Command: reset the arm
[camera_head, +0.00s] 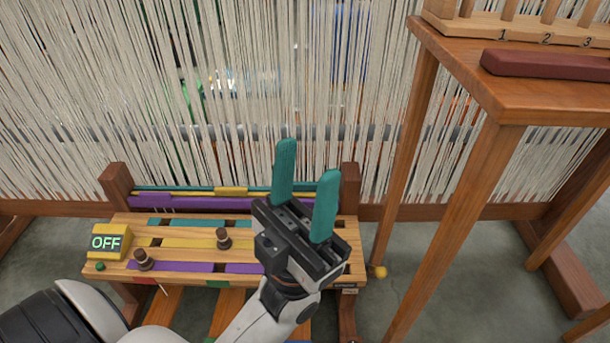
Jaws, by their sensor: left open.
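My left gripper (306,186) is in the middle of the head view, with its arm coming up from the bottom left. Its two teal fingers point up and stand apart with nothing between them. It is in front of the right part of a wooden panel (190,254) and hides some of it. My right gripper is not in view.
The panel has coloured strips, brown knobs (223,238) and a yellow box (109,242) reading OFF. Hanging pale threads (150,110) fill the back. At right a wooden table (500,95) holds a dark red bar (545,65) and a numbered peg rack (530,33).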

